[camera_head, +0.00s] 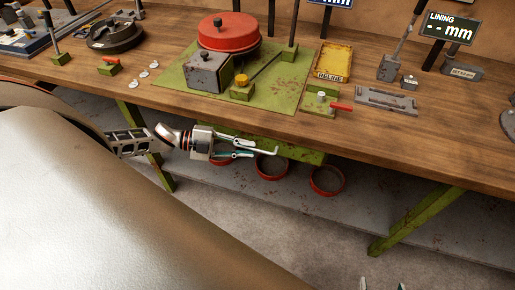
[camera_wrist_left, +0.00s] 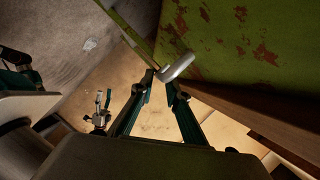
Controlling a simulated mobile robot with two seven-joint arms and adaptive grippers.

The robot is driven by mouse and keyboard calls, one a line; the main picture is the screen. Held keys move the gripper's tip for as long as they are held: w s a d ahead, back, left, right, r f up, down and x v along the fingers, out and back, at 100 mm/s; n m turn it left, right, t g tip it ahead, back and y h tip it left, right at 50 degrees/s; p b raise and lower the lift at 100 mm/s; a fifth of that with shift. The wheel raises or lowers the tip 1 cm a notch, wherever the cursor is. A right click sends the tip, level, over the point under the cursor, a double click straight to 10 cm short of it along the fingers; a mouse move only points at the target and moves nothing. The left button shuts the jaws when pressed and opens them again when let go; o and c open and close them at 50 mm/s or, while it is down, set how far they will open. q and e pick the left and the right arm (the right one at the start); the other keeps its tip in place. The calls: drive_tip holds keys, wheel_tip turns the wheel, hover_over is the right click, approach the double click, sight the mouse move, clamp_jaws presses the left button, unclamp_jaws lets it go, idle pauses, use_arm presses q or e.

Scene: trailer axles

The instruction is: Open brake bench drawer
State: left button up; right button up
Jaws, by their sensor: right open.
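The brake bench drawer (camera_head: 300,153) is a green box with rust-red stains under the wooden bench top. It looks shut. Its stained green face (camera_wrist_left: 225,32) fills the upper right of the left wrist view, with a grey handle (camera_wrist_left: 180,66) standing off it. My left gripper (camera_head: 256,150) is at the drawer's left part, below the bench edge. In the left wrist view, its fingertips (camera_wrist_left: 160,80) are at the handle's near end; whether they grip it is unclear. My right gripper (camera_head: 382,285) shows only its parted fingertips at the bottom edge, away from the drawer.
The bench top (camera_head: 430,135) overhangs my left gripper. Red rings (camera_head: 327,180) lie on the grey lower shelf (camera_head: 225,180). A green leg (camera_head: 415,220) stands at the right. A red drum (camera_head: 228,32), yellow tray (camera_head: 333,62) and small tools are on the bench. Floor space is free in front.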

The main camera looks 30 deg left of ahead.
sight(255, 149)
use_arm(q)
drive_tip(key=shift+x, duration=1.7)
clamp_jaws()
drive_tip(key=shift+s, duration=0.15)
